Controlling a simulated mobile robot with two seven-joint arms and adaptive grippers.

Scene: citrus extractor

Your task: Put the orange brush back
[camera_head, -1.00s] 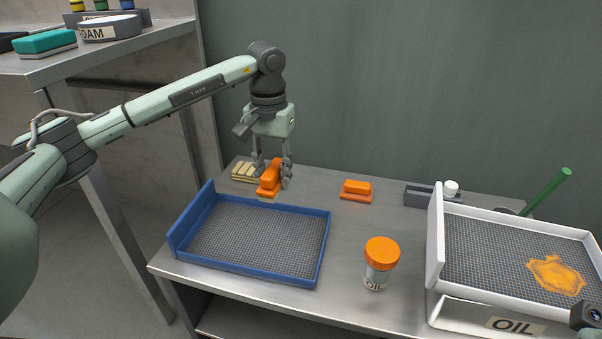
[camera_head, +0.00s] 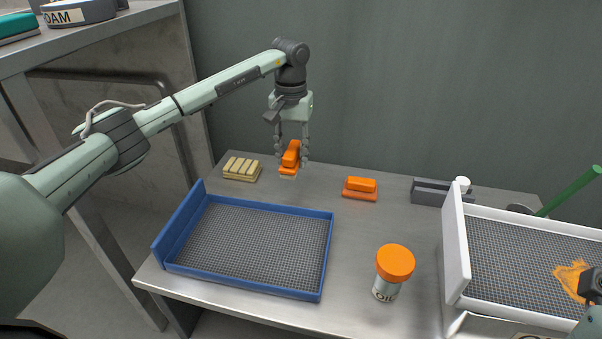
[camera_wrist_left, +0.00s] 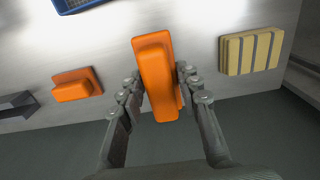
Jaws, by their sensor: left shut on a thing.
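My left gripper (camera_head: 291,155) is shut on an orange brush (camera_head: 291,154) and holds it over the back of the metal table. In the left wrist view the orange brush (camera_wrist_left: 155,75) sits between the two fingers. A second orange brush or block (camera_head: 360,188) lies on the table to the right of the held one; it also shows in the left wrist view (camera_wrist_left: 76,85). A beige ribbed block (camera_head: 242,169) lies to the left of the held brush. Only a small dark part of my right arm shows at the right edge; its gripper fingers are not seen.
A blue-rimmed mesh tray (camera_head: 325,262) lies at the front left of the table. An orange-lidded jar (camera_head: 394,268) stands at centre right. A white-rimmed mesh tray (camera_head: 453,245) with an orange smear stands at right. A grey holder (camera_head: 428,193) is at the back.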

